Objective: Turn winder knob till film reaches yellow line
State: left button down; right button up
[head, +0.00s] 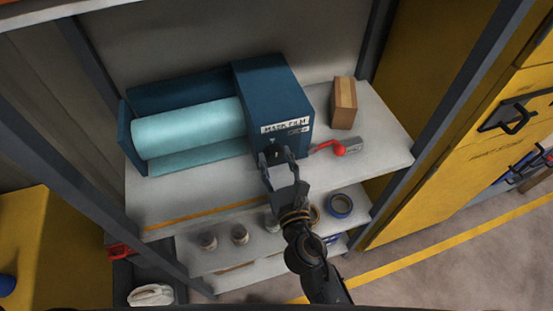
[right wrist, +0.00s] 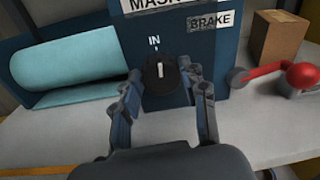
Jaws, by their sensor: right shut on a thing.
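The blue film winder box (head: 270,80) stands on the upper shelf with a pale teal film roll (head: 190,128) at its left. A strip of film (head: 200,162) shows below the roll; its front edge is well back from the yellow line (head: 205,212) along the shelf's front edge. My right gripper (head: 275,158) is at the box's front, shut on the black winder knob (right wrist: 160,72). In the right wrist view the knob sits between the fingers, its white pointer roughly upright under the "IN" mark. My left gripper is not in view.
A red-knobbed lever (head: 338,149) by a grey block and a wooden block (head: 343,102) stand right of the box. Jars (head: 240,234) and a blue tape roll (head: 340,205) are on the lower shelf. The upper shelf's front left is bare.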

jog(key=m, duration=0.3)
jog(key=shift+d+m, duration=0.1)
jog(key=shift+m, duration=0.3)
jog(key=m, duration=0.3)
jog(key=shift+m+p, duration=0.3)
jog(key=m, duration=0.4)
jog(key=shift+d+g, duration=0.1)
jog(key=shift+g, duration=0.3)
jog(key=m, duration=0.3)
jog(key=shift+w+d+m+y, duration=0.1)
jog(key=shift+m+y, duration=0.3)
jog(key=m, duration=0.3)
jog(key=shift+f, duration=0.1)
jog(key=m, duration=0.3)
jog(key=shift+m+y+p, duration=0.3)
jog(key=shift+m+p, duration=0.1)
jog(key=m, duration=0.4)
jog(key=shift+f, duration=0.1)
jog(key=shift+f+m+p, duration=0.15)
jog(key=shift+m+p, duration=0.25)
jog(key=shift+m, duration=1.5)
